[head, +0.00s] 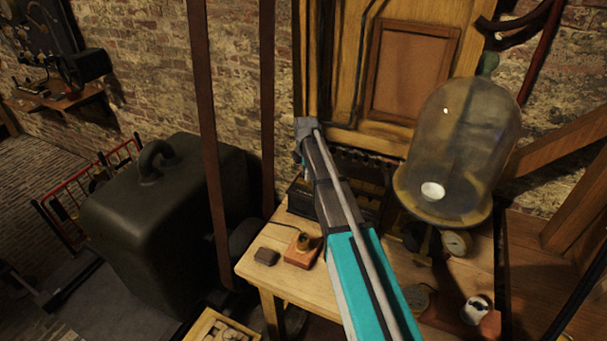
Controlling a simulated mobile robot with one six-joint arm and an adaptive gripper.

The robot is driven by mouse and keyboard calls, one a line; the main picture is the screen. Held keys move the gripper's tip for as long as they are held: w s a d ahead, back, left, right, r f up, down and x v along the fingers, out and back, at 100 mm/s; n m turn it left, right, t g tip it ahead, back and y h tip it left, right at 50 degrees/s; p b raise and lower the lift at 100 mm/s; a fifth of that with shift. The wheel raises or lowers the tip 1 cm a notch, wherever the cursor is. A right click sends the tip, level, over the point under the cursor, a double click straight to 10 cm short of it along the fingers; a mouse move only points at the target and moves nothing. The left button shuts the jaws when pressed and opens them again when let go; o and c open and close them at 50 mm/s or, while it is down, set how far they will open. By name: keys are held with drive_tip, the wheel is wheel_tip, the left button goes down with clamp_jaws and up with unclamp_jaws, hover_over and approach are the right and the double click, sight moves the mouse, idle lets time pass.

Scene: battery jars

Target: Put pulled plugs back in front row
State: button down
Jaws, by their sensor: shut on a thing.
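A dark battery box (301,199) stands at the back of the wooden table, partly covered by my arm. A row of small dark shapes (372,158) runs along its back below the wooden panel; I cannot tell jars from plugs there. My arm reaches from the bottom of the head view up to a grey wrist joint above the box's left part. A small teal part of my wrist shows just below that joint. My gripper's fingers are hidden behind the arm, and nothing held shows. No single plug can be made out.
A glass dome (462,140) with a round gauge (456,243) below it stands close on the right. A wooden block with a brass knob (303,248) and a small dark block (266,257) sit at the table's front left. A big dark case (165,225) stands left.

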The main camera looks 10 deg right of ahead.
drive_tip(key=shift+f+b, duration=0.6)
drive_tip(key=shift+f, duration=0.05)
idle(0.6)
drive_tip(key=shift+c, duration=2.4)
unclamp_jaws()
drive_tip(key=shift+r, duration=0.15)
